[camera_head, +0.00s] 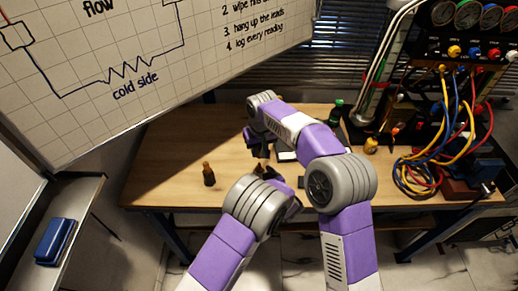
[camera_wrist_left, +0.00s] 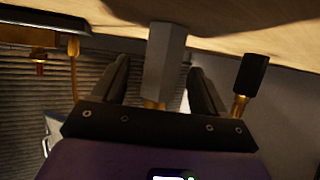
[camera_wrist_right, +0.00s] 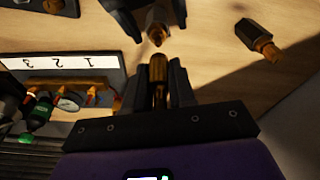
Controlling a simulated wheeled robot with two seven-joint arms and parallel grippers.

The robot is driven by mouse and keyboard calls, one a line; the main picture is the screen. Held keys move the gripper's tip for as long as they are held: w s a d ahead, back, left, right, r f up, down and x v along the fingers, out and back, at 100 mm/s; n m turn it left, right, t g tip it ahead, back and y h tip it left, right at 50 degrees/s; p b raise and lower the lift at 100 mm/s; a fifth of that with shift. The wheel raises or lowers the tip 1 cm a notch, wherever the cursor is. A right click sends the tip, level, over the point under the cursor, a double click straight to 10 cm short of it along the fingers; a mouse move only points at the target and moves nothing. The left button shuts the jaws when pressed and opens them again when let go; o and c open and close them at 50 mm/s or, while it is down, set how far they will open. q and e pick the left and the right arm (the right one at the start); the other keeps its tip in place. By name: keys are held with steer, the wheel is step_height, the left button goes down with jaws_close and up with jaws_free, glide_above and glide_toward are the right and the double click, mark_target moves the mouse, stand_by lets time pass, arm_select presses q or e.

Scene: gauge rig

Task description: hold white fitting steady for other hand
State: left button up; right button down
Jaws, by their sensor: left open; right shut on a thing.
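The white fitting (camera_wrist_left: 165,60), a pale grey hexagonal body with a brass end, appears between the fingers of my open left gripper (camera_wrist_left: 163,80) in the left wrist view. Whether either finger touches it cannot be told. It also shows in the right wrist view (camera_wrist_right: 155,24) between dark fingers, brass tip toward my right gripper. My right gripper (camera_wrist_right: 160,80) is shut on a brass cylindrical piece (camera_wrist_right: 158,70), apart from the fitting in that view. In the head view my left gripper (camera_head: 268,171) is low and my right gripper (camera_head: 260,148) just above it, both partly hidden by my arms.
A black fitting with a brass top (camera_head: 209,175) stands on the wooden table (camera_head: 165,150), left of my grippers. A rack with a numbered white label (camera_wrist_right: 60,63) lies on the other side. Coiled cables (camera_head: 420,175) crowd the table's right end. The table's left part is mostly clear.

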arm_select(q)
steer(key=v, duration=1.1)
steer(key=shift+w, duration=0.1)
arm_select(e)
step_height(320, 180, up, 7)
steer(key=p, duration=0.7)
arm_select(q)
step_height(320, 180, up, 7)
arm_select(e)
steer(key=shift+f, duration=0.1)
arm_select(q)
steer(key=shift+r, duration=0.1)
